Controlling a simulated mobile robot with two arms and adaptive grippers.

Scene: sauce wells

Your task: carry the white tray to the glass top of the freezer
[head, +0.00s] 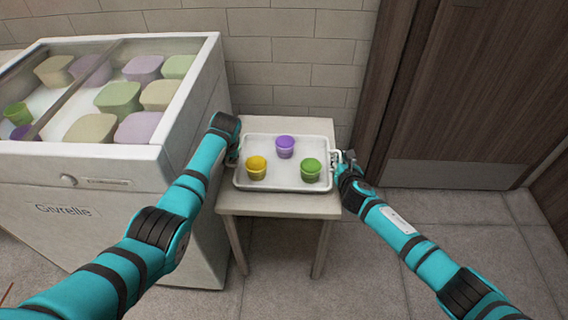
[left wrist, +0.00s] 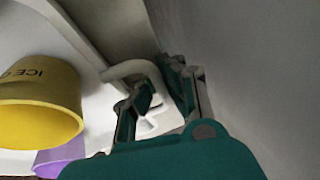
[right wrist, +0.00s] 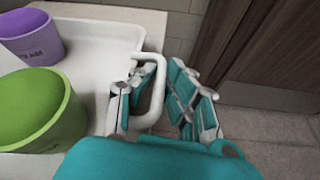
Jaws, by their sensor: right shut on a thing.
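The white tray (head: 270,181) lies level on a small side table. It holds a yellow tub (head: 256,168), a purple tub (head: 285,147) and a green tub (head: 311,170), all upright. My right gripper (head: 343,157) is shut on the tray's right handle (right wrist: 157,75), one finger inside the loop and one outside. My left gripper (head: 234,152) is at the left handle (left wrist: 125,69), its fingers on either side of the bar; whether they grip it is not clear. The freezer (head: 105,222) stands left of the table, its glass top (head: 80,103) higher than the tray.
The side table (head: 280,205) stands close to the freezer's side. Tubs show under the freezer's glass. A tiled wall (head: 290,75) is behind, and a dark wooden door (head: 470,90) is at the right. The floor (head: 350,265) in front is clear.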

